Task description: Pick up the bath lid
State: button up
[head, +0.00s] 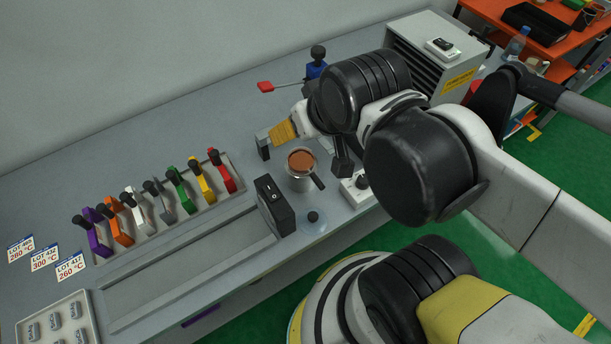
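The bath lid (314,223) appears to be the pale, see-through disc with a round black knob, lying flat on the bench near its front edge. The small metal pot (299,183) with brown contents and a dark side handle stands just behind it, uncovered. My gripper (303,160) is above and behind the lid, over the area of the pot. Its two dark fingertips look spread wide apart, with nothing visible between them that it holds. It is apart from the lid. My arm hides part of the bench to the right.
A black box (275,205) stands close to the lid's left. A white box with a black knob (356,188) is to its right. A rack of coloured-handled tools (159,230) is at left. A grey vented cabinet (423,57) stands behind my arm.

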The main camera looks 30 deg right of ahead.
aim_at(311, 220)
jog(key=k+l+z, duration=0.1)
jog(key=k+l, duration=0.15)
jog(key=k+l+z, duration=0.1)
jog(key=k+l, duration=0.15)
jog(key=l, duration=0.25)
jog(key=k+l+z, duration=0.1)
jog(key=k+l, duration=0.15)
jog(key=l, duration=0.1)
